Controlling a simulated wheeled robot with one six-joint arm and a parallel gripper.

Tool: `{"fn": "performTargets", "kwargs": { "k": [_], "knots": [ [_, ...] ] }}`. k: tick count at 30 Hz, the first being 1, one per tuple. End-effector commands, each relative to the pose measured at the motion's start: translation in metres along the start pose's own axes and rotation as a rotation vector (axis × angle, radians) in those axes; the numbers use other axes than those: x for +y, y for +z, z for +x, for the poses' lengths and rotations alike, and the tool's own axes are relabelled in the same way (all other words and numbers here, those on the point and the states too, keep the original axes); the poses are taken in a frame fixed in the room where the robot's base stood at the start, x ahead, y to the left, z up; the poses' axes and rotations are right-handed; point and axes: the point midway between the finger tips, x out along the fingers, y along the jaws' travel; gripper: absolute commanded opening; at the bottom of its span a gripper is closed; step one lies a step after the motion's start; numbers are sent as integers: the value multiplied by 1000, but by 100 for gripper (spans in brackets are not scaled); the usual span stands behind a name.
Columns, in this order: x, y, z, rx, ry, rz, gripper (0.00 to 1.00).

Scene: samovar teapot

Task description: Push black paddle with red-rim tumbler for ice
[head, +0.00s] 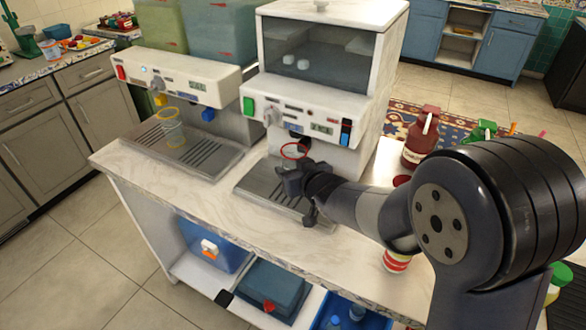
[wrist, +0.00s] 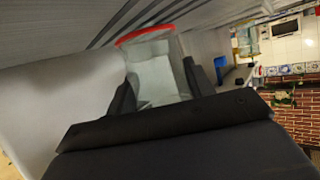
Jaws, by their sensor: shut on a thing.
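The red-rim tumbler (head: 294,151) is clear with a red ring at its top. My gripper (head: 292,180) is shut on it, in front of the right dispenser and above its drip tray. In the wrist view the tumbler (wrist: 158,75) sits between the two dark fingers (wrist: 165,90). The black paddle (head: 301,145) hangs under the right dispenser (head: 315,125), just behind the red rim. I cannot tell whether the rim touches the paddle. White ice pieces (head: 303,64) show behind the dispenser's dark window. My gripper hides the tumbler's lower part in the head view.
A yellow-rim tumbler (head: 173,132) stands on the left dispenser's tray (head: 190,158). The right drip tray (head: 258,187) lies below my gripper. The front counter strip is clear.

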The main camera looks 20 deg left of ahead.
Motion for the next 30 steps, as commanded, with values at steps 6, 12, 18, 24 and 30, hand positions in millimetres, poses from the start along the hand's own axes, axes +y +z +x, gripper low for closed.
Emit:
{"fn": "performTargets", "kwargs": {
  "k": [6,12,18,24,30],
  "knots": [
    [5,-3,3,0,1,0,27],
    [10,-5,6,0,1,1,27],
    [15,-7,10,1,1,1,27],
    [16,-6,11,1,1,0,27],
    [10,-3,8,3,0,0,27]
  ]
}}
